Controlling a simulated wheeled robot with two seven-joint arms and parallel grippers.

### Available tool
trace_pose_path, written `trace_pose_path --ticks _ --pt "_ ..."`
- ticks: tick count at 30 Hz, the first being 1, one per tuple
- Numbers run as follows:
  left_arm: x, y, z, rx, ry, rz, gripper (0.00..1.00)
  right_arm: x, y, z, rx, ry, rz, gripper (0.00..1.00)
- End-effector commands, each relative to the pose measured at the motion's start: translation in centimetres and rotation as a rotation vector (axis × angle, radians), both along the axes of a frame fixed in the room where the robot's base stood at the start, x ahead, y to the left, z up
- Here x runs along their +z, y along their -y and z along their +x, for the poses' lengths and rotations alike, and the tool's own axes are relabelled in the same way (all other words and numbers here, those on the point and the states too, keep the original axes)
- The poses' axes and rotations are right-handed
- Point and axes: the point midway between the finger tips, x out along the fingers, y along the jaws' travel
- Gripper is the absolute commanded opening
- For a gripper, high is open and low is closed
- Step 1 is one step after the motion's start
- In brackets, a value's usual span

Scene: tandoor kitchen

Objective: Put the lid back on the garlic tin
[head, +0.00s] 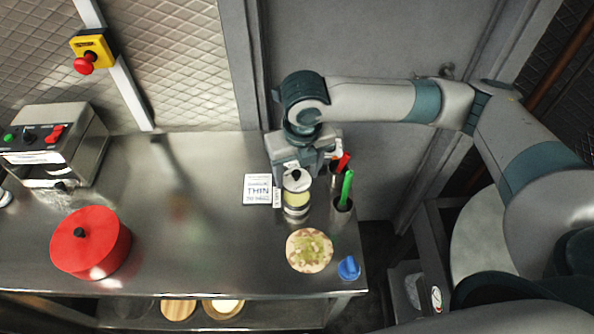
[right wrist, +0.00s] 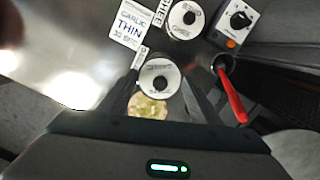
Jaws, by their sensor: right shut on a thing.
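A pale round lid with a black knob (head: 296,177) is between the fingers of my right gripper (head: 297,170). The lid also shows in the right wrist view (right wrist: 160,76), with a finger on each side. My right gripper is shut on it. Directly below the lid in the head view is a small tin (head: 296,207) with a yellowish band and a metal lower part. I cannot tell whether the lid touches the tin or hangs just above it. The tin stands upright on the steel table. My left gripper is not in view.
A white card (head: 258,190) lies left of the tin. A second white lid with a black knob (right wrist: 186,18) is close by. A green-handled tool (head: 347,187) stands to the right. A topped flatbread (head: 309,250), blue object (head: 349,268) and red pot (head: 90,243) are nearer me.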

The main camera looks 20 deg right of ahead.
Motion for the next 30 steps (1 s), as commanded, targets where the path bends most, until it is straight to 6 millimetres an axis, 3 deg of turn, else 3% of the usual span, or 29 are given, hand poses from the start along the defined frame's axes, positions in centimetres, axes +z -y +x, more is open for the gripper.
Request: trace_pose_path --ticks 13,30 --pt "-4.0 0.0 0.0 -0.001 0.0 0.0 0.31 -3.7 0.0 0.0 0.001 0.0 0.0 0.36" --pt "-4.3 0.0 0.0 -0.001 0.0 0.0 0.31 -5.5 0.0 0.0 0.0 -0.001 0.0 0.36"
